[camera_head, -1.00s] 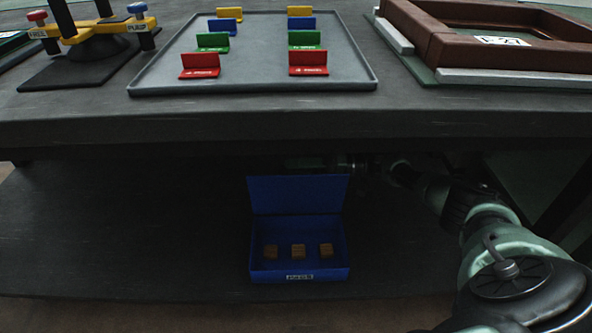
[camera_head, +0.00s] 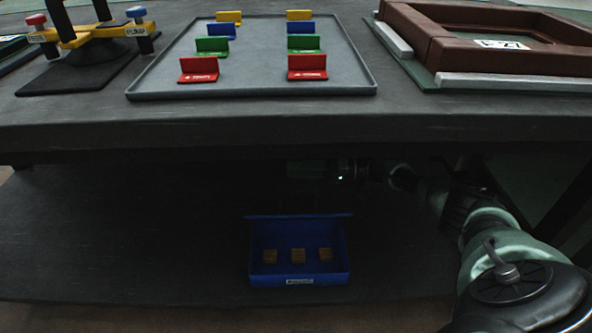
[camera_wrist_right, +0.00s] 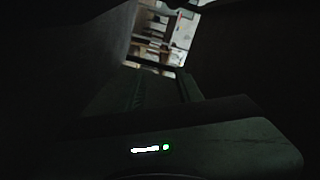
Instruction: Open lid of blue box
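The blue box (camera_head: 265,277) stands on the lower shelf under the table, with a white label on its front. Its blue lid (camera_head: 300,216) is open and tipped far back, showing as a thin strip along the box's rear edge. Three small brown blocks lie inside the box. My right arm reaches in from the right under the tabletop. Its wrist end (camera_head: 318,169) is above and behind the box, apart from the lid in the picture. The right fingers are hidden in the dark, and the right wrist view is too dark to show them. My left gripper is not in view.
The tabletop edge (camera_head: 300,128) overhangs the shelf (camera_head: 130,240). On top are a grey tray (camera_head: 265,90) with several coloured holders, a brown frame (camera_head: 440,45) at right and a yellow-armed stand (camera_head: 95,35) at left. The shelf left of the box is clear.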

